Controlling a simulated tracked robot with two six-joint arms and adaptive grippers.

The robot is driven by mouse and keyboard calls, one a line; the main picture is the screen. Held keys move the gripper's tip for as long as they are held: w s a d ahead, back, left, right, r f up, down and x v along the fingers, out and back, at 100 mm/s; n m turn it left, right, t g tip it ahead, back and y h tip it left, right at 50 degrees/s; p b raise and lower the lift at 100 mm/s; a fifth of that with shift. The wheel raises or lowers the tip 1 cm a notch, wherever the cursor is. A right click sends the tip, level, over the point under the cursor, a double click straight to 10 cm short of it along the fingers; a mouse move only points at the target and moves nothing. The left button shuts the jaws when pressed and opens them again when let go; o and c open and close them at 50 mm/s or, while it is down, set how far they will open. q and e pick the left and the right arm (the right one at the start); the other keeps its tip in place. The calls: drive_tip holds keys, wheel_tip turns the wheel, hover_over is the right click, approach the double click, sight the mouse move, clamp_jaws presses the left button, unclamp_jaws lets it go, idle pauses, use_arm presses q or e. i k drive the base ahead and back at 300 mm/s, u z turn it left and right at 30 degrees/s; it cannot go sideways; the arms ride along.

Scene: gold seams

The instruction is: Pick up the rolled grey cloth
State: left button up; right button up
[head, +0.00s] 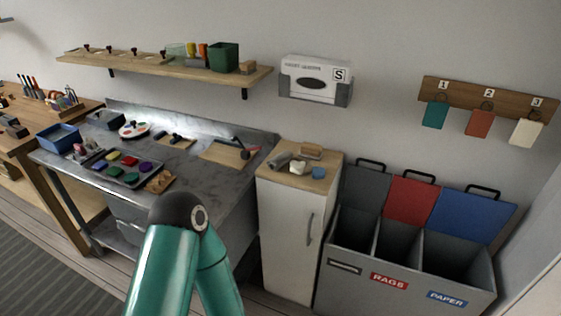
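A rolled grey cloth (280,160) appears to lie on the left part of the wooden top of the narrow white cabinet (290,235). It is small in the head view, and its far end is hard to make out. Neither of my grippers shows in the head view. A teal link and dark joint of one of my arms rise from the bottom, left of the cabinet and well apart from the cloth.
Beside the cloth are a pale lump (297,168), a blue cup (319,173) and a wooden block-like item (311,151). A metal worktable (222,190) with trays and tools stands left. Open-lidded bins (405,285) stand right. A glove box (315,80) hangs above.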

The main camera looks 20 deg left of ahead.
sight(279, 160)
drive_tip(key=z, duration=0.1)
drive_tip(key=k, duration=0.35)
drive_tip(key=u, duration=0.85)
drive_tip(key=i, duration=1.05)
drive_tip(key=u, duration=0.55)
